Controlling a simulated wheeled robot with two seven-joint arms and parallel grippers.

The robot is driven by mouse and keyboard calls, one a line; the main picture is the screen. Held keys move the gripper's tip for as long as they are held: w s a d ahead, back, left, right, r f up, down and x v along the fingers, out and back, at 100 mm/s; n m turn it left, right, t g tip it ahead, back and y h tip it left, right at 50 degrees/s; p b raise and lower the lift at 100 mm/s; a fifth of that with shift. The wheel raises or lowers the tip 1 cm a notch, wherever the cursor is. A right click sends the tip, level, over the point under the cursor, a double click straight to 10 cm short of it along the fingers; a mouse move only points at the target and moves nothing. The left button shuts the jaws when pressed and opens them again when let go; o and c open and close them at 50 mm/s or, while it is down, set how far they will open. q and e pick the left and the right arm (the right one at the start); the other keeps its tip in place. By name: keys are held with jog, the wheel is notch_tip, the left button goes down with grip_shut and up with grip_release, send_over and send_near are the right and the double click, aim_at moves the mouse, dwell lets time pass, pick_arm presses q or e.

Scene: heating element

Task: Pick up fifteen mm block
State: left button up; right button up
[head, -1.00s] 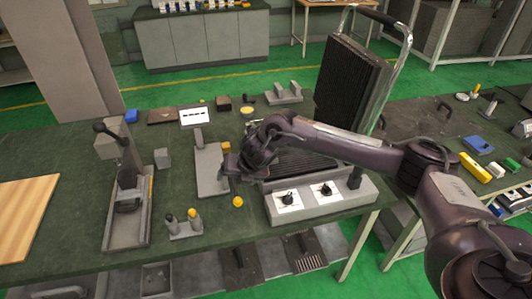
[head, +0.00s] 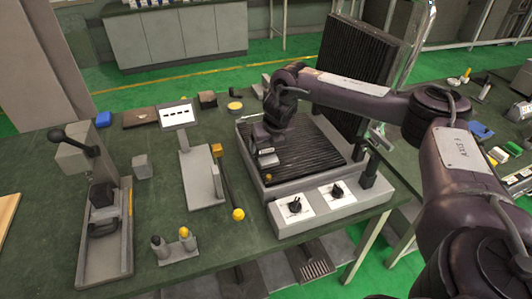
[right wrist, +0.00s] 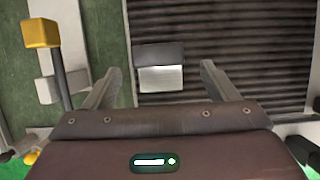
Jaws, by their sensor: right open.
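A small metal block (right wrist: 160,75), with a dark grey face and a bright face, sits at the left edge of the dark ribbed plate (right wrist: 230,40) of the heater. In the head view the block (head: 268,159) shows just below my right gripper (head: 264,146). In the right wrist view my right gripper (right wrist: 162,68) is open, one finger on each side of the block, with gaps on both sides. I cannot tell its exact height over the plate. The block's size cannot be read. My left gripper is not in view.
A yellow-knobbed lever (head: 238,214) stands just left of the heater base (head: 330,202). A grey stand with a white sign (head: 176,115) is further left. The ribbed upper plate (head: 355,60) stands raised behind. A lever press (head: 105,225) is at the left.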

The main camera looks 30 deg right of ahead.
aim_at(267, 149)
jog(key=x, duration=0.3)
jog(key=shift+a+p, duration=0.15)
jog(key=shift+p, duration=0.25)
jog(key=shift+w+f, duration=0.35)
jog(key=shift+f, duration=0.3)
jog(key=c, duration=0.8)
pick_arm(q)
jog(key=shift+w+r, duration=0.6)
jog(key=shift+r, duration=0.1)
pick_arm(e)
jog(key=c, duration=0.5)
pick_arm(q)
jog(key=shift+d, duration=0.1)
pick_arm(e)
jog(key=shift+r, duration=0.15)
